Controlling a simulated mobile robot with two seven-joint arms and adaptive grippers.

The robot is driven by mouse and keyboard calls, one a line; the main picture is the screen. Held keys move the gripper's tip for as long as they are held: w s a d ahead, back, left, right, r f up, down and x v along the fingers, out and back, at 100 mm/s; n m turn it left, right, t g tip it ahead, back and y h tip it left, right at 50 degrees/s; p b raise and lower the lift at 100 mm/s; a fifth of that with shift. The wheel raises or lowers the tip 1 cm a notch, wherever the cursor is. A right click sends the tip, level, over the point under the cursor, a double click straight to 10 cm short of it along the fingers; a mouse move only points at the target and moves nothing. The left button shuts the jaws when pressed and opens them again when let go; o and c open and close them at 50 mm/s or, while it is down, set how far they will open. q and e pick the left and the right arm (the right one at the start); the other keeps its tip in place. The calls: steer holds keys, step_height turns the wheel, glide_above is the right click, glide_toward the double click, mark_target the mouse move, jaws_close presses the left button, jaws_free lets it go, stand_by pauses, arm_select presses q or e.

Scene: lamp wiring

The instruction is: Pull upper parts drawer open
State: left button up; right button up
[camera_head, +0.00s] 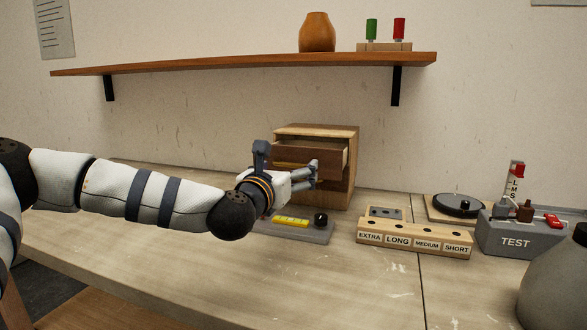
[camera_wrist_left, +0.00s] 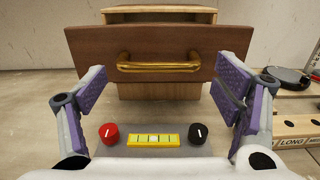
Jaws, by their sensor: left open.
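A small wooden parts cabinet (camera_head: 318,130) stands against the wall. Its upper drawer (camera_head: 325,154) sticks out from the body, with its side wall showing in the head view. In the left wrist view the dark brown drawer front (camera_wrist_left: 205,40) faces me, with a brass bar handle (camera_wrist_left: 158,65) across its middle. My left gripper (camera_head: 289,162) is open, also seen in the left wrist view (camera_wrist_left: 165,85), with one finger to each side of the handle. The handle is apart from both finger pads. The lower part of the cabinet is partly hidden. My right gripper is not in view.
A grey panel (camera_head: 300,233) with a yellow level and knobs lies below the gripper. To the right are a labelled wooden block (camera_head: 415,240), a black disc (camera_head: 458,205) and a grey TEST box (camera_head: 515,240). A shelf (camera_head: 240,64) hangs above.

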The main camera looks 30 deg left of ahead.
mark_target(291, 166)
arm_select(q)
steer(key=shift+x, duration=1.55)
steer(key=c, duration=1.4)
steer(key=shift+w+b, duration=0.45)
steer(key=shift+w, duration=0.15)
steer(key=o, duration=1.4)
